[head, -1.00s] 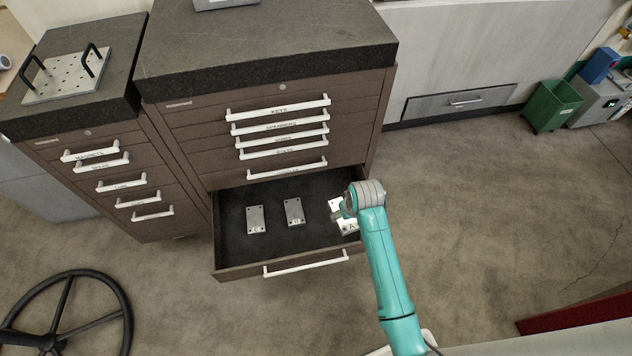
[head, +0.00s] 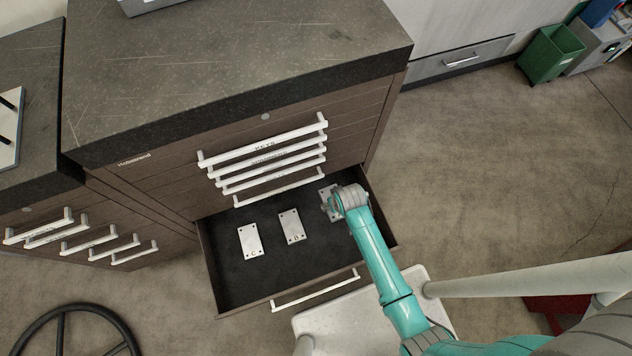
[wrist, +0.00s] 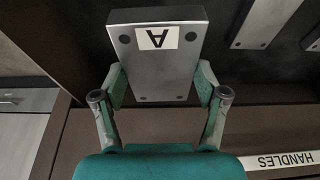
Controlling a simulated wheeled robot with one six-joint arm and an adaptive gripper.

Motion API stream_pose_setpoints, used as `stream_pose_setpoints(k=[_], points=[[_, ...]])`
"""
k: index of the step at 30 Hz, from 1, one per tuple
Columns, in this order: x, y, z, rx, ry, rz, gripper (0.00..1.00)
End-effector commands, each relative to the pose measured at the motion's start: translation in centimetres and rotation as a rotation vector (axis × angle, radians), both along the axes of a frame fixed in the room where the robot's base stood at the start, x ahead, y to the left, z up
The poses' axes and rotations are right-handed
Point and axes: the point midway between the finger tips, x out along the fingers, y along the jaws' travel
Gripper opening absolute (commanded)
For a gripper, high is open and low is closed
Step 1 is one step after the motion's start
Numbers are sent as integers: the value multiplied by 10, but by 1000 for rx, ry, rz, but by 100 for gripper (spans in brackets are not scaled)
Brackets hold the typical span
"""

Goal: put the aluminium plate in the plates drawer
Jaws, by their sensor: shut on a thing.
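A grey metal plate labelled A (wrist: 155,70) is held between the two fingers of my gripper (wrist: 160,88) in the wrist view. In the head view the plate (head: 326,191) shows at the right rear of the open bottom drawer (head: 228,302), partly hidden by my gripper (head: 335,203). The plate lies flat, over or on the dark drawer floor; I cannot tell if it touches. Plates B (head: 291,228) and C (head: 250,242) lie to its left in the drawer. The open drawer's own label is not readable.
Closed drawers with white handles (head: 262,150) stand above the open one; a handle labelled HANDLES (wrist: 285,161) shows in the wrist view. The dark worktop (head: 240,60) is above. The drawer floor in front of the plates is clear. A green bin (head: 550,53) stands far right.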

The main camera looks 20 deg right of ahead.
Motion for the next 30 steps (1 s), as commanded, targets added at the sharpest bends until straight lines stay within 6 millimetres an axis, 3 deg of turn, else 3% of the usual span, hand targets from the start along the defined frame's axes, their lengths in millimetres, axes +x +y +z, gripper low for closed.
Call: stream_pose_setpoints(k=[9,16,24,30], points=[[1,0,-45,0,2,0,12],[2,0,-61,0,-1,0,12],[2,0,-92,0,0,0,12],[1,0,-98,0,-1,0,12]])
